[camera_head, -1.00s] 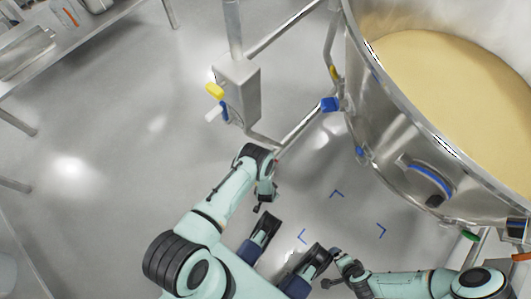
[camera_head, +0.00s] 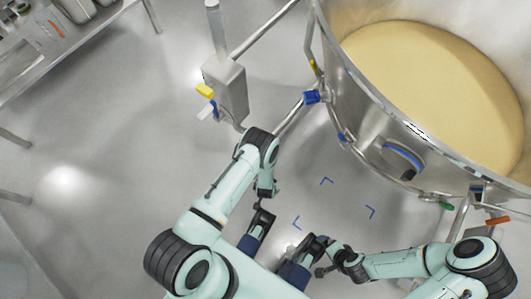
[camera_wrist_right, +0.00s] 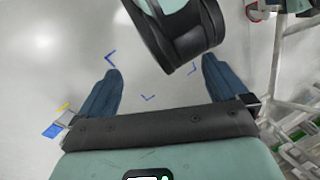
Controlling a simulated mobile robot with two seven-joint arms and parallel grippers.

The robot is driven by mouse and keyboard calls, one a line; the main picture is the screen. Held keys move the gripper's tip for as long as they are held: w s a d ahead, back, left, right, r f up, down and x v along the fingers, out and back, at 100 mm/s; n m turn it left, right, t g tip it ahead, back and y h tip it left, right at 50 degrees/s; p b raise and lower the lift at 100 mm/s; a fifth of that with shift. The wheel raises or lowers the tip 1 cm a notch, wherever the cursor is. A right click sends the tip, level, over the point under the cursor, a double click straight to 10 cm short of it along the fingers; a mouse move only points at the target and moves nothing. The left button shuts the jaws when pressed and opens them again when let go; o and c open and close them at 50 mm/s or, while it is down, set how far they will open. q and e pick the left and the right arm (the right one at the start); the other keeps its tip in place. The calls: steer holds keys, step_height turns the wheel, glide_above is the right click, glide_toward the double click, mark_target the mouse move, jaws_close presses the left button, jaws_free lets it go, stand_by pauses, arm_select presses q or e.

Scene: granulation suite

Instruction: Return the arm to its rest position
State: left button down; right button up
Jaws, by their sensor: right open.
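My left arm comes in from the left in the head view and bends at the elbow. Its gripper (camera_head: 262,205) hangs small and dark below the bend, over bare floor, and its jaws are too small to read. My right arm (camera_head: 400,264) comes in from the lower right and lies low across the picture, its forearm pointing left. Its gripper (camera_head: 322,268) is open by my own dark blue and black parts at the bottom centre, and I see nothing held in it. Both arms are apart from the tank.
A large steel tank (camera_head: 420,150) of pale powder fills the upper right, with valves along its side. A steel post with a box (camera_head: 226,88) stands left of it. A bench (camera_head: 60,55) is at the upper left. Blue floor marks (camera_head: 371,211) lie before the tank. The left floor is clear.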

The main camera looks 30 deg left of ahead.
arm_select(q)
steer(key=shift+s+d+r, duration=0.2)
steer(key=shift+d+r, duration=0.1)
steer(key=shift+r, duration=0.25)
arm_select(e)
steer(key=shift+s+a+r, duration=0.2)
steer(key=shift+s+r, duration=0.05)
steer(key=shift+s, duration=0.15)
